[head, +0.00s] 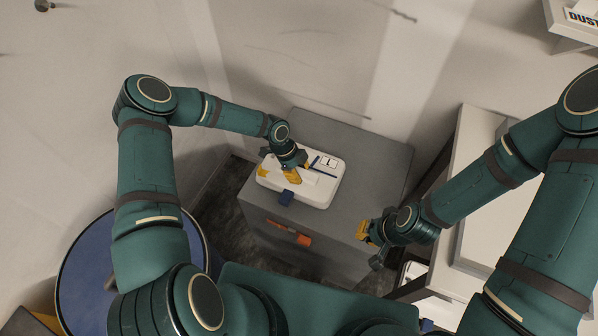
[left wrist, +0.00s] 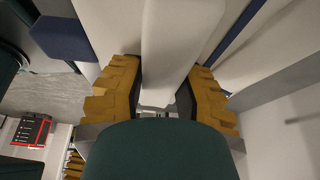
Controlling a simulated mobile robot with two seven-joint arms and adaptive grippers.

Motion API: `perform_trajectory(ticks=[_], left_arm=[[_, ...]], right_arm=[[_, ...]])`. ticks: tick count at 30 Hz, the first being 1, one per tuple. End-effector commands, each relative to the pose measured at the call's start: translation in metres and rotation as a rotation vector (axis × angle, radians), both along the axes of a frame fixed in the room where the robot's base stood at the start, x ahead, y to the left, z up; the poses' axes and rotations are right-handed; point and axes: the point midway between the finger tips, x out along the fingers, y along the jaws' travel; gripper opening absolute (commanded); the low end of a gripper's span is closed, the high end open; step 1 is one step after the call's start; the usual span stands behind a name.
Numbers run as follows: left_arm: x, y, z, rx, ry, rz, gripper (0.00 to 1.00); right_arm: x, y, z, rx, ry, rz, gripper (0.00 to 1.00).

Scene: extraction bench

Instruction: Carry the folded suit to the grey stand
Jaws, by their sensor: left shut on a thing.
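The folded suit (head: 325,184) is a white, rounded slab with dark blue straps and a small label. In the head view it is at the top of the grey stand (head: 380,165), a grey cabinet; I cannot tell whether it rests on it or is just above. My left gripper (head: 290,174) is over the suit's middle. In the left wrist view its yellow fingers (left wrist: 163,70) are shut on a raised white ridge of the suit (left wrist: 178,35). My right gripper (head: 366,232) is beside the stand's front right, apart from the suit; its opening is unclear.
An orange handle (head: 289,233) is on the stand's front. A blue round drum (head: 78,270) stands at lower left. A white-topped bench (head: 474,150) is on the right. The stand's right top is clear. A red and black box (left wrist: 32,130) shows in the left wrist view.

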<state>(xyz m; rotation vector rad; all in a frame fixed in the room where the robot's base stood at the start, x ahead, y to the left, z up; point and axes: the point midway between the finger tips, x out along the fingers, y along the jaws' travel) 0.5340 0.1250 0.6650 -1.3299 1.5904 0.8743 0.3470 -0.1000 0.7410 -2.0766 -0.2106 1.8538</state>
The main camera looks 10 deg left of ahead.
Motion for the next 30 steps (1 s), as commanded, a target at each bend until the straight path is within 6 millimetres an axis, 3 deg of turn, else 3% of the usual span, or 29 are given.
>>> perform_trajectory(ticks=[2, 3, 4, 17, 30], left_arm=[[0.000, 0.000, -0.003, 0.000, -0.001, 0.000, 0.00], [0.000, 0.000, -0.002, 0.000, 0.000, 0.000, 0.50], [0.000, 0.000, -0.002, 0.000, 0.000, 0.000, 0.58], [0.001, 0.001, 0.004, 0.001, -0.001, 0.000, 0.58], [0.006, 0.033, 0.082, 0.002, -0.002, 0.001, 0.58]], right_arm=[[0.000, 0.000, -0.004, 0.000, -0.001, 0.000, 0.00], [0.000, 0.000, -0.002, 0.000, -0.001, 0.000, 0.00], [0.000, 0.000, -0.002, 0.000, -0.001, 0.000, 0.00], [0.000, 0.000, 0.002, 0.000, 0.000, 0.000, 0.00], [-0.003, 0.000, 0.015, 0.001, 0.007, 0.002, 0.00]])
